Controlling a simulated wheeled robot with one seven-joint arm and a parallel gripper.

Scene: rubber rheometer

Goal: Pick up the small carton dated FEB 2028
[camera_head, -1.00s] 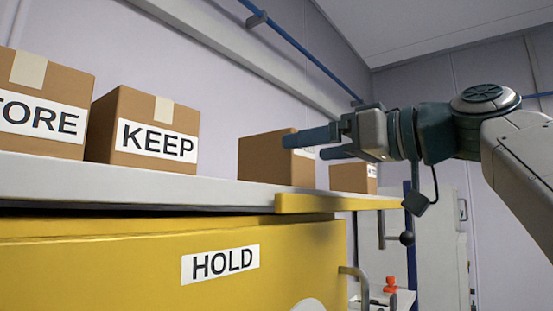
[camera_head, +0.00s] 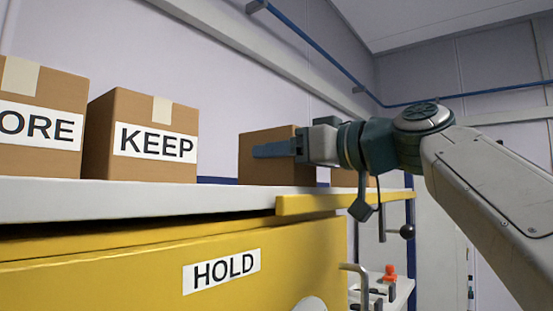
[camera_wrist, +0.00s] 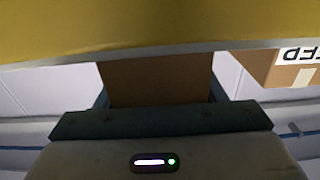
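A brown carton (camera_head: 277,172) sits on the shelf right of the KEEP box. A second, smaller-looking carton (camera_head: 342,178) stands farther right, mostly hidden behind my arm. No date is readable on either one. My gripper (camera_head: 272,151) is at the first carton, with one blue finger across its near side; the other finger is hidden in the head view. In the wrist view, which is upside down, the carton (camera_wrist: 155,80) fills the space between the two spread fingers. I cannot see clear contact on either side.
The KEEP box (camera_head: 145,140) and a box reading ORE (camera_head: 40,122) stand to the left on the white shelf (camera_head: 110,199). A yellow strip (camera_head: 340,203) edges the shelf near the gripper. Below is a yellow HOLD cabinet (camera_head: 170,262). A blue pipe (camera_head: 310,40) runs along the wall.

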